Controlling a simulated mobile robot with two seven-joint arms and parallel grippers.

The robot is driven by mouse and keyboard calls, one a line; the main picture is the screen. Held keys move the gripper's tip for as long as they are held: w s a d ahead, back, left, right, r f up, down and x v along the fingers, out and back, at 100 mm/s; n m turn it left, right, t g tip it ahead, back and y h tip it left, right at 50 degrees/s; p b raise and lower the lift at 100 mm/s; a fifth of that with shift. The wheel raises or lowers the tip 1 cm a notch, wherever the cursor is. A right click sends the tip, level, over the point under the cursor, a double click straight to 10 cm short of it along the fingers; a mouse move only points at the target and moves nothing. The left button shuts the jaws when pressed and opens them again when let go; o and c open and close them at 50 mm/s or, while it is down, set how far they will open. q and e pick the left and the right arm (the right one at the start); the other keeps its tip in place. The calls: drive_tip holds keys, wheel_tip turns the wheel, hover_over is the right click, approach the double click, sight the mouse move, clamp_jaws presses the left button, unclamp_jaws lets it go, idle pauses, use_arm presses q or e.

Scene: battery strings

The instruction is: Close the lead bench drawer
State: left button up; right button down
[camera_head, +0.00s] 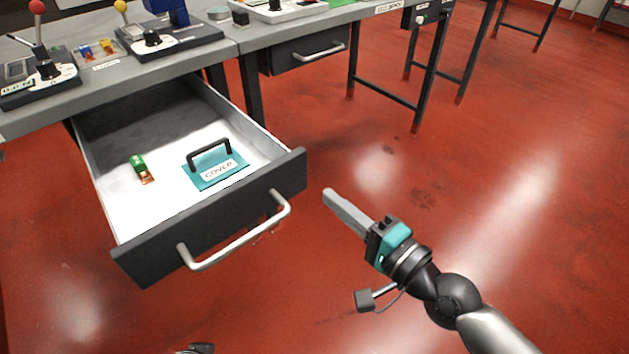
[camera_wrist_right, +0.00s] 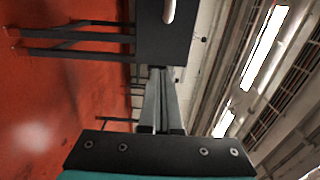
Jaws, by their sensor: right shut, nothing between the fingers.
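The lead bench drawer (camera_head: 205,222) is pulled far out from under the left bench. Its dark front carries a pale bar handle (camera_head: 240,238), and its white inside shows. My right gripper (camera_head: 328,193) is shut and empty, to the right of the drawer front and apart from it in the head view. In the right wrist view, my right gripper's closed fingers (camera_wrist_right: 157,72) point toward a dark panel (camera_wrist_right: 165,45) with part of a pale handle (camera_wrist_right: 169,10) at the top. My left gripper is not clearly seen.
In the drawer lie a teal plate marked COVER (camera_head: 220,172) with a black handle, and a small green and copper piece (camera_head: 140,168). The bench top (camera_head: 120,72) holds lever devices. Another drawer (camera_head: 305,50) under the neighbouring bench looks shut. The red floor at right is clear.

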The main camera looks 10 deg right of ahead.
sight(302, 175)
drive_tip(key=x, duration=0.4)
drive_tip(key=shift+w+a, duration=0.1)
drive_tip(key=shift+w, duration=0.05)
drive_tip(key=shift+w+a, duration=0.2)
drive_tip(key=shift+w, duration=0.05)
drive_tip(key=shift+w+a, duration=0.15)
drive_tip(key=shift+w, duration=0.1)
use_arm(q)
drive_tip(key=shift+w+d+r, duration=0.1)
drive_tip(key=shift+w+r, duration=0.15)
drive_tip(key=shift+r, duration=0.1)
